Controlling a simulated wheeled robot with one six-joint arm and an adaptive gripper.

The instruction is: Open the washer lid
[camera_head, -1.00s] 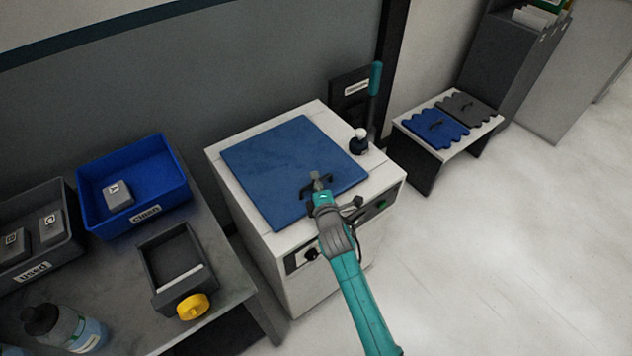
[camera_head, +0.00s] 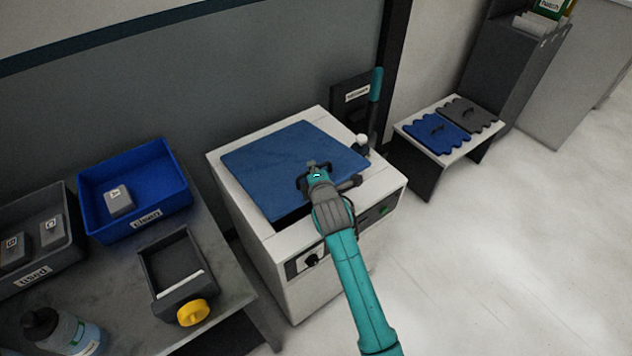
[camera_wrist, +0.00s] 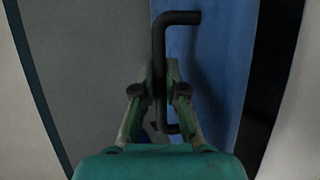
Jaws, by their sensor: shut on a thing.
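The washer (camera_head: 300,278) is a white box with a control panel on its front. Its blue square lid (camera_head: 270,165) covers most of the top. The lid's front edge is tilted up a little, with a dark gap below it near the front left. My gripper (camera_head: 314,170) is at the front middle of the lid. In the wrist view my gripper (camera_wrist: 160,88) is shut on the black bent handle (camera_wrist: 160,50), with a finger on each side. The blue lid (camera_wrist: 215,50) shows behind the handle there. My arm hides part of the washer's front.
A lever with a teal grip (camera_head: 376,88) stands at the washer's back right corner. A blue bin (camera_head: 150,232), a grey bin (camera_head: 22,278) and a dark tray (camera_head: 152,262) sit on the left table (camera_head: 232,285). A low stand (camera_head: 428,165) is at right. The floor at right is clear.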

